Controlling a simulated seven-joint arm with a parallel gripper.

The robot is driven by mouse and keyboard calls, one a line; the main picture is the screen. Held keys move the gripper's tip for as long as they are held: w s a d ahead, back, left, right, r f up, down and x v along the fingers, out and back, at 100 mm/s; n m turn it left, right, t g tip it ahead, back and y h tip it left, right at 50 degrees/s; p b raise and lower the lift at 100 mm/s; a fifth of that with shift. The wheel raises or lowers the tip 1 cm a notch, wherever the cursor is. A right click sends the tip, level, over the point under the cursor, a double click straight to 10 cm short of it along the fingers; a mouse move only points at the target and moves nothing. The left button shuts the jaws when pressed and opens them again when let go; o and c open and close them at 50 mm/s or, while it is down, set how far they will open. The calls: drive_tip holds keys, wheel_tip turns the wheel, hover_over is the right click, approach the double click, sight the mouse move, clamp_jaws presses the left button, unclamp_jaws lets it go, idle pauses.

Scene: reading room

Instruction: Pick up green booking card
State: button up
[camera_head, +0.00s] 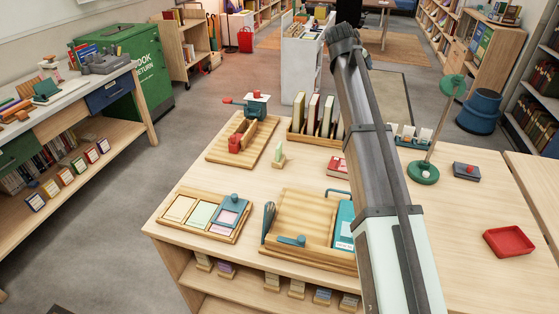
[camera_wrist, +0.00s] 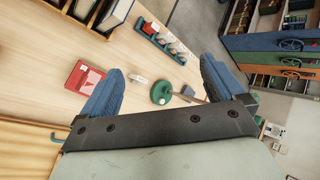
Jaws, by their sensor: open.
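A pale green card (camera_head: 200,214) lies in the middle section of a wooden card tray (camera_head: 164,220) at the table's front left, in the head view. A cream card (camera_head: 180,207) is on its left and a pink card (camera_head: 224,218) on its right, partly covered by a blue piece with a knob. My gripper (camera_wrist: 160,65) shows in the wrist view with its two blue fingers wide apart and nothing between them. It faces the table's right part, away from the card tray. The pale green card is not in the wrist view. In the head view the gripper's fingers are not visible.
A wooden box with a blue folder (camera_head: 344,226) stands right of the tray. A green lamp (camera_head: 423,173) and red tray (camera_head: 509,241) are on the right.

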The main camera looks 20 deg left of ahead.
drive_tip(key=s+a+f+n+g+y, duration=0.15)
drive_tip(key=a+f+n+g, duration=0.25)
drive_tip(key=a+f, duration=0.7)
drive_tip(key=n+g+y, duration=0.2)
drive_tip(key=n+g, duration=0.2)
hover_over(279, 156)
drive_tip(key=w, duration=0.2)
drive_tip(key=f, duration=0.7)
drive_tip(key=shift+w+a+f, duration=0.2)
drive_tip(key=shift+a+f, duration=0.1)
drive_tip(key=shift+f, duration=0.05)
drive_tip(key=f, duration=1.3)
drive_tip(key=shift+s+f, duration=0.25)
drive_tip(key=shift+f, duration=0.05)
drive_tip(key=shift+c, duration=0.2)
drive_tip(key=c, duration=1.2)
